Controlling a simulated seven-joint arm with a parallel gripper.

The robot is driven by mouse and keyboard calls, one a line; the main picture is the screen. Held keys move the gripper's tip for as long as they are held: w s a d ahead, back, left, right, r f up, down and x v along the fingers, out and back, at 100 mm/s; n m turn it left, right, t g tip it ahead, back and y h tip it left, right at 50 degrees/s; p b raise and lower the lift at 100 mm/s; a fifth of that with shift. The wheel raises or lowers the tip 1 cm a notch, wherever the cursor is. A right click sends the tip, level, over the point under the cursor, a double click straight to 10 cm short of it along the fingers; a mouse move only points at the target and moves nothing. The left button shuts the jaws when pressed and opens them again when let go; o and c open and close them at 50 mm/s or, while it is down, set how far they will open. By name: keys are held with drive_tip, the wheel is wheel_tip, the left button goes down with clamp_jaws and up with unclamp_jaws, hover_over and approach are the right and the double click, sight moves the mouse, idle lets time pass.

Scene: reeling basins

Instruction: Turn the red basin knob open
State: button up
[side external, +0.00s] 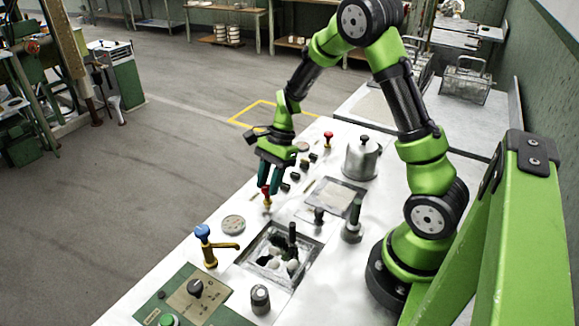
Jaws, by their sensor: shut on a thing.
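My gripper (268,188) points down over the white counter, its dark green fingers shut on a red knob (266,198). Only the lower part of the knob shows below the fingertips, on a small brass-coloured stem. The open basin (244,262), with dark water and several pale cocoons in it, lies just in front of this knob. A second red knob (328,136) stands farther back on the counter, apart from my gripper. How far the held knob is turned cannot be made out.
A blue-topped brass tap (203,234), a round gauge (233,224) and a green control panel (190,303) lie toward the front. A metal pot (361,158) and an upright dark-handled fitting (352,224) stand to the right.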

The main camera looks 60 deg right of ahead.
drive_tip(key=n+g, duration=0.1)
drive_tip(key=n, duration=0.1)
drive_tip(key=n+g, duration=0.1)
drive_tip(key=n, duration=0.2)
drive_tip(key=shift+w+n, duration=0.2)
drive_tip(key=shift+n, duration=0.1)
drive_tip(key=n+g, duration=0.1)
drive_tip(key=n, duration=0.1)
drive_tip(key=n+g+h, duration=0.1)
drive_tip(key=n, duration=0.2)
drive_tip(key=shift+w+a, duration=0.1)
drive_tip(key=shift+w, duration=0.05)
drive_tip(key=shift+n, duration=0.3)
drive_tip(key=o, duration=1)
drive_tip(key=shift+h, duration=0.3)
drive_tip(key=shift+o, duration=0.2)
drive_tip(key=v, duration=1.7)
drive_tip(key=shift+f, duration=0.1)
